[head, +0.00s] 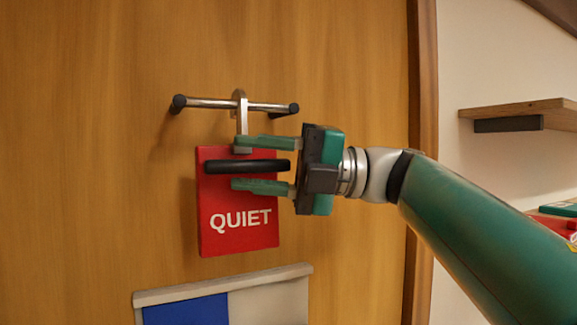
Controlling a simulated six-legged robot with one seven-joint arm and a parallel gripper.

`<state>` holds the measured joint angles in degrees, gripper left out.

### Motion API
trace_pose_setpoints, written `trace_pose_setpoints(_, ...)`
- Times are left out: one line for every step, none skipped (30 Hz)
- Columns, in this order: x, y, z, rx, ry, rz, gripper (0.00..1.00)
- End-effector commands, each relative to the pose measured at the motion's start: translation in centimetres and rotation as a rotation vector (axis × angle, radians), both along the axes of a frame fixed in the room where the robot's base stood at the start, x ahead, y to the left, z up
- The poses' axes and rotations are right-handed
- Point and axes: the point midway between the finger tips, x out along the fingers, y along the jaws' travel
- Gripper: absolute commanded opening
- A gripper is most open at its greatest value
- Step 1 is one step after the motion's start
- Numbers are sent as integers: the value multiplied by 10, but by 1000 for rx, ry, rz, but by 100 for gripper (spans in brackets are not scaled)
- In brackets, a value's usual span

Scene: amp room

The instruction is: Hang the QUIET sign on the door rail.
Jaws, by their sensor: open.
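The red QUIET sign (226,239) hangs upright in front of the wooden door. A metal hook (241,118) at its top loops over the door rail (208,102), a short metal bar with black ends. A black bar handle (240,167) crosses the upper part of the sign. My gripper (236,164) reaches in from the right, with its green jaws apart, one above and one below the black handle. I cannot tell whether either jaw touches the sign. The upper jaw hides part of the hook's foot and the sign's top edge.
A pale holder (288,297) with a blue panel (188,311) is on the door below the sign. The door frame (424,130) and a wooden wall shelf (525,109) are to the right. Red and green items lie at the right edge. The door left of the sign is clear.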

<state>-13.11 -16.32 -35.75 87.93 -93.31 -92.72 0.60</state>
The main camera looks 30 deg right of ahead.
Motion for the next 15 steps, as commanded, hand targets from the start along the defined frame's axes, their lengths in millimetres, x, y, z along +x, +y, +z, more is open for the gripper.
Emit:
trace_pose_setpoints(-1,-5,0,1,0,-3,41)
trace_pose_setpoints(-2,-9,-1,1,0,-3,41)
trace_pose_setpoints(-5,-15,-1,1,0,-4,41)
trace_pose_setpoints(-6,-20,-2,1,0,-5,41)
trace_pose_setpoints(-9,-25,-2,1,-1,-4,41)
trace_pose_setpoints(-11,-33,-3,0,0,-5,41)
trace_pose_setpoints(-13,-39,-4,0,-1,-5,41)
trace_pose_setpoints(-16,-46,-4,-1,0,-5,41)
trace_pose_setpoints(-19,-54,-5,0,1,-5,41)
trace_pose_setpoints(-20,-61,-6,1,0,-6,41)
trace_pose_setpoints(-23,-67,-7,0,1,-5,41)
trace_pose_setpoints(-26,-75,-8,0,1,-5,41)
trace_pose_setpoints(-28,-81,-9,0,1,-5,41)
trace_pose_setpoints(-30,-88,-9,0,1,-6,41)
trace_pose_setpoints(-33,-97,-10,-1,1,-7,41)
